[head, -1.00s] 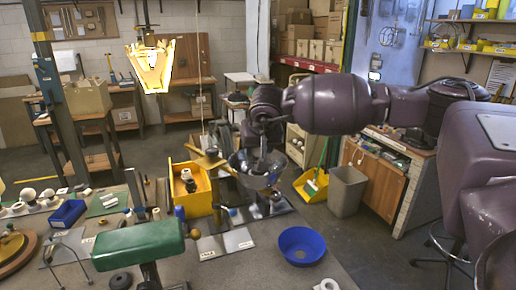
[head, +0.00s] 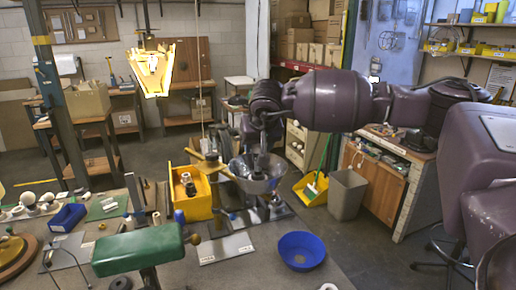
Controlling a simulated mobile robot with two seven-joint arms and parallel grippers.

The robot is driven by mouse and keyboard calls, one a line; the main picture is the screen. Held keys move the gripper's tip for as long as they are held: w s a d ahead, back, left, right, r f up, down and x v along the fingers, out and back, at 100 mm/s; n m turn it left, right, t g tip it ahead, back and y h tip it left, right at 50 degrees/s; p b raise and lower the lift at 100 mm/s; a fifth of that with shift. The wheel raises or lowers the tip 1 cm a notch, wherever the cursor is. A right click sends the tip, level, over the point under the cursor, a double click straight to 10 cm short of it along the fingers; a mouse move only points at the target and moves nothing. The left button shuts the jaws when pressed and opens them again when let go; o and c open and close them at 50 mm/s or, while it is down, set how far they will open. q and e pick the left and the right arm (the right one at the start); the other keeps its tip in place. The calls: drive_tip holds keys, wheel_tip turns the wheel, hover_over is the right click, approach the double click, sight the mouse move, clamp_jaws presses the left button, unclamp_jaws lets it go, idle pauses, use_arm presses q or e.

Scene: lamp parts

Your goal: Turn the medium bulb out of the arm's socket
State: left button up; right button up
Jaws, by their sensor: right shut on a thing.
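The lamp's metal shade (head: 257,182) sits mouth-up like a bowl at the middle of the bench's far side. My right gripper (head: 260,165) points straight down into it from above. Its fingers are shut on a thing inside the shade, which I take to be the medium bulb. The bulb and the arm's socket are hidden by the gripper and the shade wall, so I cannot tell how far the bulb is turned. My left gripper is not in view.
A yellow bin (head: 197,205) stands just left of the shade. A blue bowl (head: 301,250) is at the front right of the bench. A green padded block (head: 137,249) stands at front left. White bulbs (head: 29,199) and a blue tray (head: 67,217) are at far left.

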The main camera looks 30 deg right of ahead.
drive_tip(key=shift+r, duration=0.6)
drive_tip(key=shift+r, duration=2)
drive_tip(key=shift+f, duration=0.1)
